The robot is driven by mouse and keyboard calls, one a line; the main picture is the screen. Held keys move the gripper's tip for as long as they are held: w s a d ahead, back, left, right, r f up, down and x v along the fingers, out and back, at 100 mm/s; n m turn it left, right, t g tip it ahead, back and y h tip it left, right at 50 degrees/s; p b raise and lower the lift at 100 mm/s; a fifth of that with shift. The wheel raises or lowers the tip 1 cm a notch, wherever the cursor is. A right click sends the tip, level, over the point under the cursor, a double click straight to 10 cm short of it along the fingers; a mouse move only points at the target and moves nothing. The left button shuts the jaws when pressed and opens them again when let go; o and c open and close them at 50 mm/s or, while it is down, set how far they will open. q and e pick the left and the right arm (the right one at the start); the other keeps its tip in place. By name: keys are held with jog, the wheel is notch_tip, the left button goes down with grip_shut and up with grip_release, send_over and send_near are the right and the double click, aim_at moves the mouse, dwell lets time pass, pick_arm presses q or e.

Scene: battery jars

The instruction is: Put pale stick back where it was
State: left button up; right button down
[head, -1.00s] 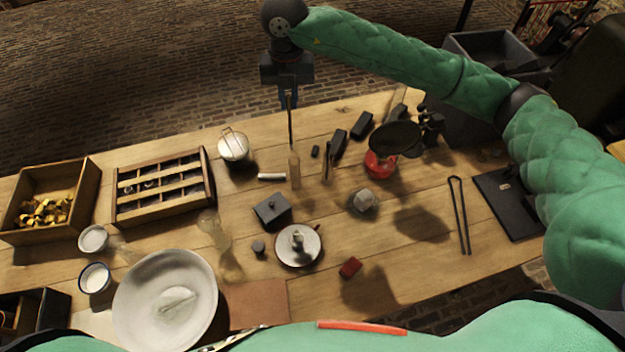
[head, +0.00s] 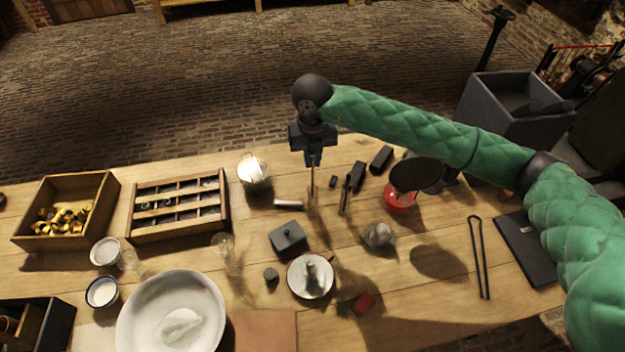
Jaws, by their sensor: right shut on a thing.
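My right gripper (head: 313,160) points down above the back middle of the table, shut on a thin upright rod (head: 312,178). The rod runs down to a narrow tan piece (head: 312,202) at table level. I cannot tell whether the rod stands in this piece or is joined to it. A short pale stick (head: 288,204) lies on the table just left of it, apart from the gripper. My left gripper is not in view.
Dark upright pieces (head: 345,197) and dark blocks (head: 381,158) stand close on the right. A lidded pale jar (head: 253,172) stands to the left and a grey box (head: 287,238) in front. A compartment tray (head: 226,206) is further left.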

aim_at(312, 168)
notch_tip(312, 168, down, 4)
notch_tip(312, 168, down, 4)
jog(key=shift+r+b, duration=0.25)
jog(key=shift+b, duration=0.3)
jog(key=shift+f, duration=0.3)
jog(key=c, duration=1.6)
grip_release()
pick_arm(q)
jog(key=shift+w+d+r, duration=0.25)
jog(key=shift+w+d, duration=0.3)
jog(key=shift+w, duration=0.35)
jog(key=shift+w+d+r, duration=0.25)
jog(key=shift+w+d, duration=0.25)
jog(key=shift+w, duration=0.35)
pick_arm(e)
jog(key=shift+o, duration=0.7)
